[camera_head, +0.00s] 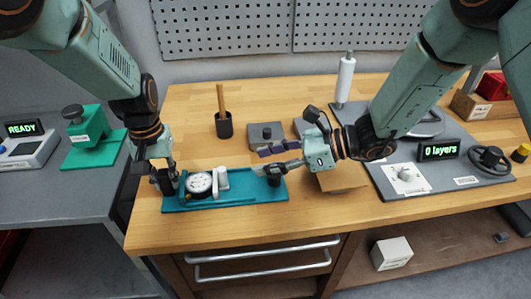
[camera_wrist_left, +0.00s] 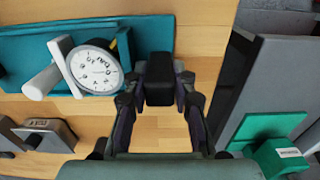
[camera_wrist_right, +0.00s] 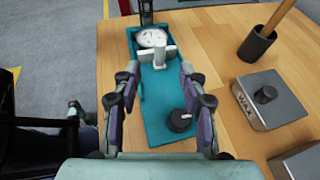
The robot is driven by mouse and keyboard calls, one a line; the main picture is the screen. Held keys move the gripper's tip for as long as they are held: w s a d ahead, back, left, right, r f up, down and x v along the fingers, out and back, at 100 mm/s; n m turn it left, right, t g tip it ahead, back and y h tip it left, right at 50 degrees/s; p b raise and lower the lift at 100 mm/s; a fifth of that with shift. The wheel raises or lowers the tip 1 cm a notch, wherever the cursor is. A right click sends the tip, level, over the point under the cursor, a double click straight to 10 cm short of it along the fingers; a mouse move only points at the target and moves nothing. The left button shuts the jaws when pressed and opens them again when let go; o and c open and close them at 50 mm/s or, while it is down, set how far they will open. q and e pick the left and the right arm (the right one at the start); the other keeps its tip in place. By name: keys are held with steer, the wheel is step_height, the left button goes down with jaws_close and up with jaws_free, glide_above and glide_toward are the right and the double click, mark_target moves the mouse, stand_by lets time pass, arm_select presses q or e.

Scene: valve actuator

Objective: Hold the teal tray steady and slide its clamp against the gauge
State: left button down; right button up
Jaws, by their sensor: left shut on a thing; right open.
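The teal tray (camera_head: 240,196) lies on the wooden bench; it also shows in the right wrist view (camera_wrist_right: 160,93). The round white-faced gauge (camera_head: 199,184) sits towards its left end. The white clamp (camera_head: 222,181), with a round handle, stands close beside the gauge; I cannot tell whether they touch. My left gripper (camera_head: 166,177) is shut on a black block (camera_wrist_left: 158,80) at the tray's left end. My right gripper (camera_wrist_right: 157,85) is open and empty above the tray's right part, short of the clamp. A black knob (camera_wrist_right: 180,121) on the tray lies near its right finger.
A cup with a stick (camera_head: 223,124), a grey WAX block (camera_head: 265,136) and a white roll on a stand (camera_head: 345,80) stand behind the tray. A grey panel with a handwheel (camera_head: 488,158) is at right. A green stand (camera_head: 92,138) sits on the left bench.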

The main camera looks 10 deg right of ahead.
arm_select(q)
steer(key=c, duration=1)
jaws_free()
